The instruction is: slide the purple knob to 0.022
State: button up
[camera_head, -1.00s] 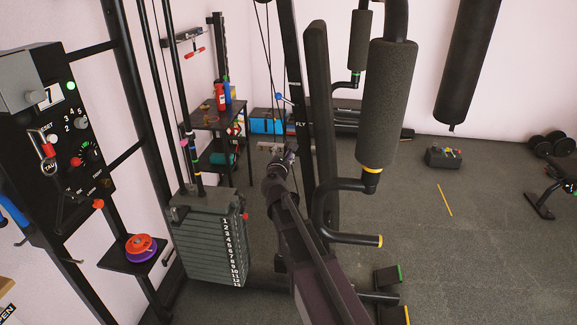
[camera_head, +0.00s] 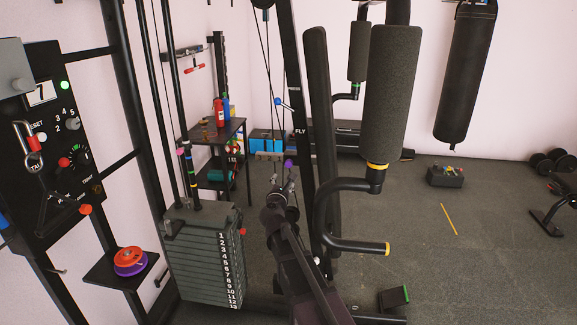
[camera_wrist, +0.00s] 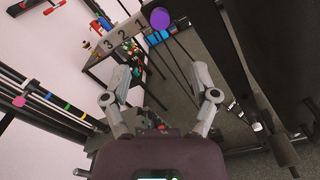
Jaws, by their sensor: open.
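The purple knob (camera_wrist: 160,18) is a round ball at the top of the wrist view, beside the grey bar marked 3, 2, 1 (camera_wrist: 122,35). In the head view the knob (camera_head: 289,162) is small, just beyond my gripper (camera_head: 283,183). My gripper's two fingers are spread wide in the wrist view (camera_wrist: 161,82), with nothing between them. The knob lies ahead of the fingertips, apart from them and roughly centred between them. How the knob is mounted is too small to tell.
A weight stack (camera_head: 205,262) and its rods stand left of my arm. A black upright pad (camera_head: 320,130) and a foam roller arm (camera_head: 390,95) stand close on the right. A black shelf (camera_head: 229,130) holds a red bottle (camera_head: 219,113).

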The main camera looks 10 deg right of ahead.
aim_at(288, 164)
jog(key=shift+w, duration=0.1)
jog(key=x, duration=1.3)
jog(key=shift+w+d+f, duration=0.1)
jog(key=shift+w, duration=0.15)
